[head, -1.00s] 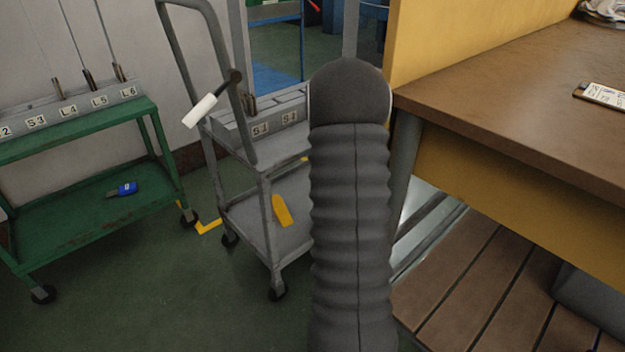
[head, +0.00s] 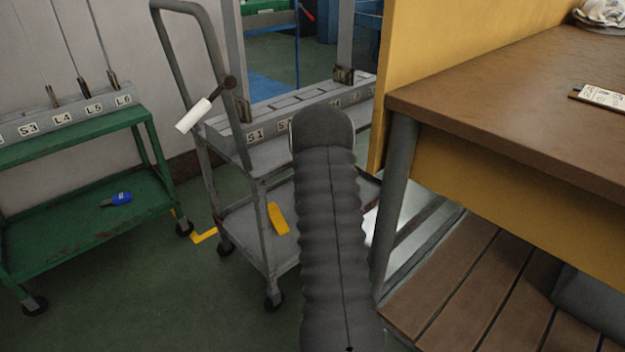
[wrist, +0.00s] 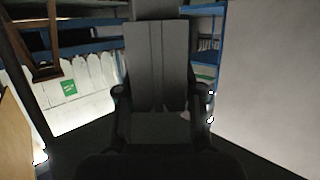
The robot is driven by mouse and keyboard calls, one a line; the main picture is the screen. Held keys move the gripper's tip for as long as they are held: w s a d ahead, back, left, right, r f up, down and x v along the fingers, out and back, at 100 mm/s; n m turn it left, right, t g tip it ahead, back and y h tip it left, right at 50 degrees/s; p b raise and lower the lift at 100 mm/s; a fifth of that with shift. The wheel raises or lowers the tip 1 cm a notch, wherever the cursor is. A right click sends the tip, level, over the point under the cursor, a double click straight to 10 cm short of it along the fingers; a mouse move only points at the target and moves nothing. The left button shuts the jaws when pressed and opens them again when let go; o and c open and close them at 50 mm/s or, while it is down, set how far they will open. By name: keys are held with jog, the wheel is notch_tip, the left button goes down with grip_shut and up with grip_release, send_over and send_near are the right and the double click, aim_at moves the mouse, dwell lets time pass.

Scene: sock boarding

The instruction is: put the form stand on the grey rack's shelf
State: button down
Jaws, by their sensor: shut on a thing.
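My gripper (wrist: 164,92) shows in the wrist view, its two dark fingers either side of a grey, flat-faced thing with upright panels. I take this to be the form stand (wrist: 160,62); its lower part is dim and its far side is hidden. In the head view my grey sleeved arm hides the gripper and what it holds. The grey rack (head: 262,182) is a wheeled trolley left of the arm. Its upper shelf carries a slotted block (head: 290,122) with labels such as S1. Its lower shelf holds a yellow thing.
A green trolley (head: 75,145) stands left, with a labelled block on top and a blue thing (head: 117,198) below. A brown-topped table (head: 520,90) is at right, with slatted wooden boards (head: 480,285) below.

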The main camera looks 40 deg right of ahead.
dwell(0.3)
jog(key=c, duration=0.7)
grip_release()
jog(key=shift+r, duration=0.1)
jog(key=p+v, duration=0.1)
jog(key=v, duration=1.1)
